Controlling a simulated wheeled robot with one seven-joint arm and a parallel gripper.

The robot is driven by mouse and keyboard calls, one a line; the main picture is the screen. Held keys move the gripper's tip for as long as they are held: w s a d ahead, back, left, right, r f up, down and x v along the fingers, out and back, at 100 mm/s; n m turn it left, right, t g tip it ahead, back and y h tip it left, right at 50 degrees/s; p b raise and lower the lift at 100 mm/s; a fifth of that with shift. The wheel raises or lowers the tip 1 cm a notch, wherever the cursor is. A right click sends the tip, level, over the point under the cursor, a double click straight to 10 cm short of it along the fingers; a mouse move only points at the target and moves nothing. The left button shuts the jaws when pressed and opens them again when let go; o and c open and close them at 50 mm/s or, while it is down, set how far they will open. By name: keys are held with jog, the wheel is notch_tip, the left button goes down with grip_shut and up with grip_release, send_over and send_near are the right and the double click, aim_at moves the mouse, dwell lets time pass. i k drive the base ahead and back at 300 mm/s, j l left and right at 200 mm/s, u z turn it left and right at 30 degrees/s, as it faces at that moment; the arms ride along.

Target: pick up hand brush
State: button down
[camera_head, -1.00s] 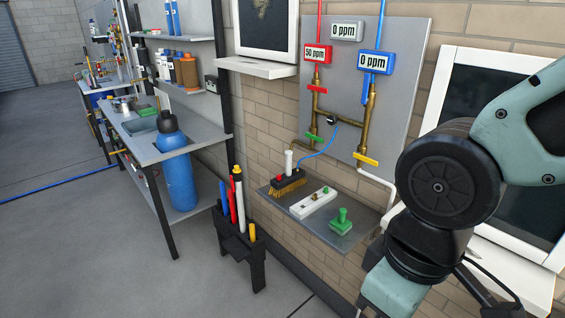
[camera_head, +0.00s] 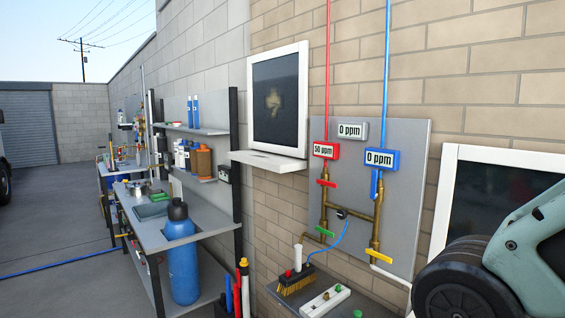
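The hand brush (camera_head: 297,281) has a dark block and yellow-brown bristles. It sits on the grey wall shelf (camera_head: 368,303) below the pipe panel, near the bottom of the head view. A white upright cylinder and a small red knob show at its top, and I cannot tell whether they belong to it. My gripper is not in view. Only a teal and black part of my arm shows at the lower right, apart from the brush.
A white block (camera_head: 325,300) lies beside the brush, with a green thing (camera_head: 357,313) cut off below. Brass pipes with valves (camera_head: 376,215) rise above the shelf. A workbench with a blue bottle (camera_head: 182,255) stands left. A white-framed window (camera_head: 490,160) is right.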

aim_at(301, 274)
jog(key=i+j+z, duration=0.1)
jog(key=z, duration=0.25)
jog(key=i+j+z, duration=0.1)
jog(key=z, duration=0.25)
jog(key=j+z, duration=0.15)
jog(key=z, duration=0.15)
jog(key=i+j+z, duration=0.15)
jog(key=j, duration=0.3)
jog(key=i+j+z, duration=0.2)
jog(key=j, duration=0.3)
jog(key=j+z, duration=0.15)
jog(key=j, duration=0.35)
jog(key=i+j+z, duration=0.15)
jog(key=j, duration=0.35)
jog(key=i+j, duration=0.1)
jog(key=j, duration=1.35)
jog(key=i, duration=0.05)
